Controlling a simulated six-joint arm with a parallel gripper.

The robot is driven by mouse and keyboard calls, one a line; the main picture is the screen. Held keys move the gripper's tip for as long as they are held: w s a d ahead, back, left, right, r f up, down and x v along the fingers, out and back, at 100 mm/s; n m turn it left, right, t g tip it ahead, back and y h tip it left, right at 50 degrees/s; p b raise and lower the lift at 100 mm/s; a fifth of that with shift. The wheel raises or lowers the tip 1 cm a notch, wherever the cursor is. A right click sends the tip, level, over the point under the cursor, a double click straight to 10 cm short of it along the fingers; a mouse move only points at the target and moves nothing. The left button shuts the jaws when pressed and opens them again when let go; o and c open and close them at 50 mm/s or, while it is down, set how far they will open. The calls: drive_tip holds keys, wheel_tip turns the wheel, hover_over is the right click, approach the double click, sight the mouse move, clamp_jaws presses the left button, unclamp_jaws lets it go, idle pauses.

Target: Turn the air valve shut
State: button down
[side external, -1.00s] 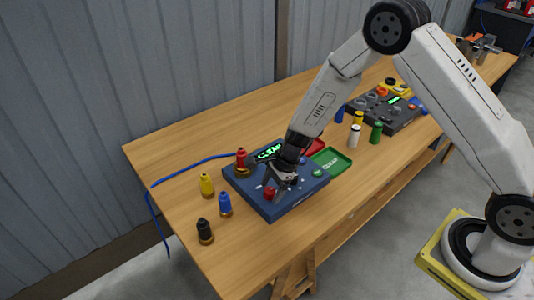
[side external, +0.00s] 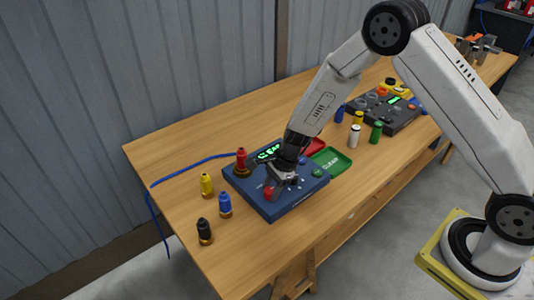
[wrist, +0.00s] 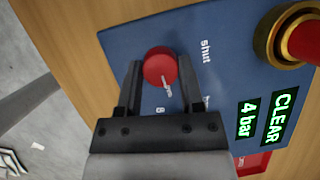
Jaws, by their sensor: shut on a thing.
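The air valve is a round red knob (wrist: 160,66) on the blue panel box (wrist: 130,45). It also shows as a small red knob (side external: 269,193) near the box's front left in the side view. My gripper (wrist: 159,76) has one finger on each side of the knob and is shut on it. The word "shut" is printed on the panel to the upper right of the knob. Small white markings show just below the knob, partly hidden. The panel's green display (wrist: 266,115) reads "CLEAR" and "4 bar".
A red bottle-like piece (side external: 241,160) stands on the box, with yellow (side external: 206,185), blue (side external: 225,204) and black (side external: 205,231) ones to its left. A green tray (side external: 333,161) lies right of the box. A dark box (side external: 385,110) stands farther back. A blue hose (side external: 190,165) runs left.

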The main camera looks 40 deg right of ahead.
drive_tip(key=n+g, duration=0.1)
drive_tip(key=n, duration=0.3)
drive_tip(key=shift+w+g, duration=0.1)
drive_tip(key=shift+g, duration=0.3)
drive_tip(key=n+g, duration=0.1)
drive_tip(key=n, duration=0.4)
drive_tip(key=shift+w+g, duration=0.15)
drive_tip(key=shift+g, duration=0.25)
drive_tip(key=n, duration=0.2)
drive_tip(key=n+g+h, duration=0.1)
drive_tip(key=n, duration=0.1)
drive_tip(key=shift+a+n+h, duration=0.1)
drive_tip(key=shift+n+h, duration=0.2)
drive_tip(key=shift+a+n+g+h, duration=0.1)
drive_tip(key=shift+n+g+h, duration=0.5)
drive_tip(key=shift+n, duration=1.2)
drive_tip(key=shift+c, duration=1.2)
unclamp_jaws()
drive_tip(key=shift+w+r, duration=0.15)
